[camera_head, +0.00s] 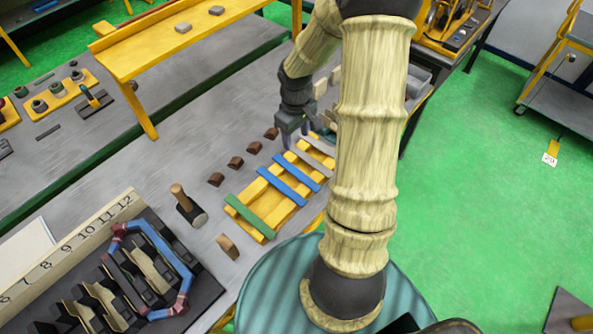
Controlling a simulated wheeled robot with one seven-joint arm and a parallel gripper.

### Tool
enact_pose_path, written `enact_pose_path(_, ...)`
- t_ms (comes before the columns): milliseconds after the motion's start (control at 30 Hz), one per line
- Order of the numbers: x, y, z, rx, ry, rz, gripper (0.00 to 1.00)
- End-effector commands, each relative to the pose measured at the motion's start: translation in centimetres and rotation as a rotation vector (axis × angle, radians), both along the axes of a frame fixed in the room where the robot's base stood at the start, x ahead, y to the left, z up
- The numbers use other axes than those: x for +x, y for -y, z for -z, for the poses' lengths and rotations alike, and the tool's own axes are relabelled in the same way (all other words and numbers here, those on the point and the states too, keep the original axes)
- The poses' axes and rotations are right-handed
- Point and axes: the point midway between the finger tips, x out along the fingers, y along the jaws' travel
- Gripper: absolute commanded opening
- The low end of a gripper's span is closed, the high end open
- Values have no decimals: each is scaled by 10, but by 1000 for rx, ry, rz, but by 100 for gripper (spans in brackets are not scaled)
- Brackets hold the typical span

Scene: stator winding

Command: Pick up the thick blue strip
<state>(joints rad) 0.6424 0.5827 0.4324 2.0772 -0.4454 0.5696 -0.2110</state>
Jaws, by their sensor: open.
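A yellow rack (262,206) lies on the grey workbench with strips across it. Two blue strips lie side by side in its middle: one nearer the green strip (249,218), blue strip (281,187), and another blue strip (296,174) just beyond it. I cannot tell from this view which is the thicker. A grey strip (318,147) lies at the far end. My gripper (296,136) is open and points down over the rack's far end, beyond the two blue strips and near the grey one. My arm partly hides the rack's right side.
Several small brown blocks (235,162) line the bench left of the rack. A slotted stator fixture with a blue coil (172,255) sits at lower left. A yellow raised shelf (180,38) stands behind. Green floor is open at right.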

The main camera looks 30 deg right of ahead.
Motion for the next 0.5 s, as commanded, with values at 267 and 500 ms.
enact_pose_path(267,1,2,1,3,-1,-5,53)
enact_pose_path(500,1,2,15,3,-4,-6,53)
